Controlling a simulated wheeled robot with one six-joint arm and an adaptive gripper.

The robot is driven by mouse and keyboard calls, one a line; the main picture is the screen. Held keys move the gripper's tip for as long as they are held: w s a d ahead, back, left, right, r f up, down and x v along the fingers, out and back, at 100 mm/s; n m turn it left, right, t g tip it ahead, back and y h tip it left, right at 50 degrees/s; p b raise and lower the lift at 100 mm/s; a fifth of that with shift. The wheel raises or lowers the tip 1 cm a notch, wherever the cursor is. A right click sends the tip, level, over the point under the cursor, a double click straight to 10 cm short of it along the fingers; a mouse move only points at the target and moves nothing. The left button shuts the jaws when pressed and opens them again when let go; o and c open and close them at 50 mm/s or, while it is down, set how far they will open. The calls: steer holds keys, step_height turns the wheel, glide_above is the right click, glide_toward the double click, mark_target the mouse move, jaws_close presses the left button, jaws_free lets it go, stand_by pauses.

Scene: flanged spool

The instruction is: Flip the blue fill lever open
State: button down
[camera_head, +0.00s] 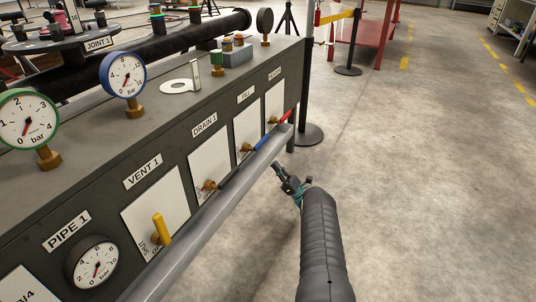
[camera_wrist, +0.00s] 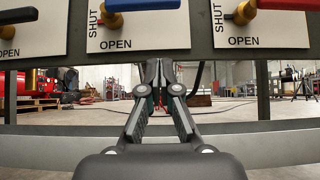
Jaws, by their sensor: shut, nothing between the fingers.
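The blue fill lever (camera_head: 262,143) sticks out sideways from its brass valve (camera_head: 247,148) on the white plate under the FILL label (camera_head: 246,93). In the wrist view the blue lever (camera_wrist: 145,3) lies level at the top edge, pointing right from the brass valve (camera_wrist: 112,19). That plate reads SHUT up its left side and OPEN along its bottom. My gripper (camera_wrist: 160,66) is shut and empty, with its tips below the plate and apart from the lever. In the head view my gripper (camera_head: 279,170) is at the right of the panel's front rail.
A red lever (camera_head: 286,117) is to the right and a black lever (camera_head: 229,174) to the left. A yellow lever (camera_head: 161,229) hangs down under VENT 1. A grey rail (camera_head: 205,215) runs along the panel's lower front. The floor to the right is clear.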

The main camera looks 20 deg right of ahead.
steer(key=w+a+r+b, duration=0.1)
steer(key=w+a+r, duration=0.2)
steer(key=r, duration=0.5)
steer(key=shift+r+b, duration=0.2)
steer(key=shift+b, duration=0.2)
steer(key=shift+d, duration=0.25)
